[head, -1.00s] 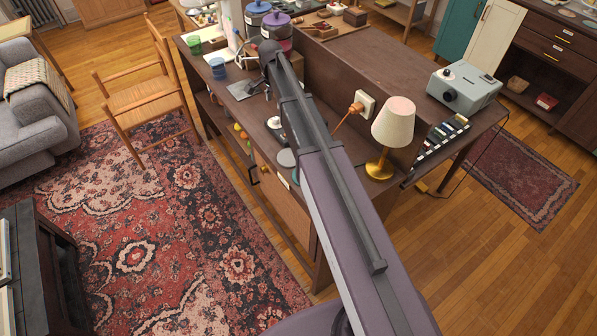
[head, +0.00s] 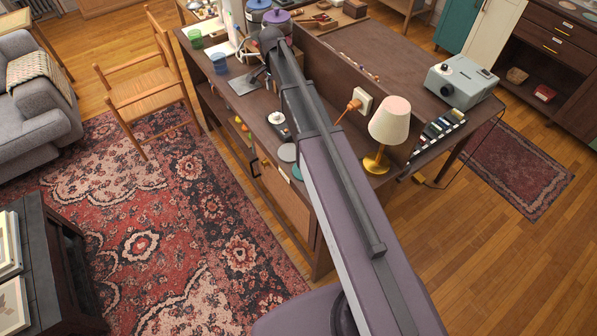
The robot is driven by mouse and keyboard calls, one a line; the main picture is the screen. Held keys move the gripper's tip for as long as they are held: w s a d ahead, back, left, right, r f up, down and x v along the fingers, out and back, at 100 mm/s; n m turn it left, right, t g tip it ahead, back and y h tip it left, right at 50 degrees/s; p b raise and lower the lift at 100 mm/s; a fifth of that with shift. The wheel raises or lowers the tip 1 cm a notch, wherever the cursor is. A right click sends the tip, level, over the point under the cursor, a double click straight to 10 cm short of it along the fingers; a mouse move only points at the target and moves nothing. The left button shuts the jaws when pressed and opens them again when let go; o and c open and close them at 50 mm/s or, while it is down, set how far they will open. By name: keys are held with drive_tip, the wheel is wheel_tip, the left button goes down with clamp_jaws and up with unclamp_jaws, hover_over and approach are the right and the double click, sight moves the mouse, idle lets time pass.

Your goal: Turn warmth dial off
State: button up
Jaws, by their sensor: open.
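I cannot make out a warmth dial for certain. A small device with a white top and dark knob (head: 279,119) stands on the wooden desk (head: 345,45), just left of my arm; its markings are too small to read. My arm reaches across the desk from the lower right. My gripper (head: 257,76) is small and dark beyond the arm's far joint, above the desk's left part near a grey flat plate (head: 241,84). It is open, and nothing shows between its fingers. My arm hides part of the desk behind it.
A grey projector (head: 460,83) sits at the right. A chair (head: 143,88) is left.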

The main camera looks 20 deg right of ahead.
drive_tip(key=s+f+n+b, duration=0.3)
drive_tip(key=s, duration=0.5)
drive_tip(key=s+f+n+b, duration=0.4)
drive_tip(key=s, duration=0.5)
drive_tip(key=s+f+n+b, duration=0.3)
drive_tip(key=s+f+n, duration=0.1)
drive_tip(key=s, duration=0.4)
drive_tip(key=shift+s+f+b, duration=0.1)
drive_tip(key=shift+s+b, duration=0.3)
drive_tip(key=shift+s+d+f+n+b, duration=0.1)
drive_tip(key=shift+s+f+n+b, duration=0.2)
drive_tip(key=shift+s+n, duration=0.35)
drive_tip(key=shift+s, duration=0.25)
